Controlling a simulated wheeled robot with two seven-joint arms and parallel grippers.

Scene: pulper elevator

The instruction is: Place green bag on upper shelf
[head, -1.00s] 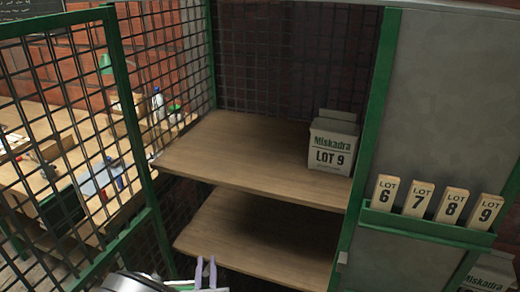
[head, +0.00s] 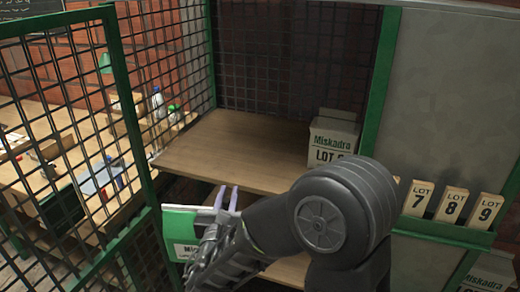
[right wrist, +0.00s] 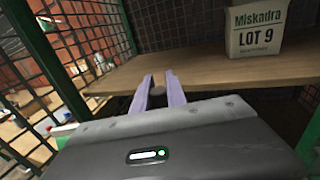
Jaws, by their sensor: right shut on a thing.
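The green bag (head: 180,224), green with a white label, hangs in front of the shelves, left of centre in the head view. My right gripper (head: 227,197), with pale purple fingers, is shut on it just below the front edge of the upper shelf (head: 225,145). In the right wrist view the fingers (right wrist: 158,92) point at the upper shelf (right wrist: 205,72), and the gripper body hides most of the bag. My arm covers part of the bag's right side and much of the lower shelf (head: 290,270). My left gripper is not in view.
A Miskadra LOT 9 box (head: 333,135) stands at the upper shelf's right end; the shelf's left and middle are clear. An open mesh door (head: 80,150) with a green frame is on the left. Lot tags (head: 452,205) sit in a green holder on the right.

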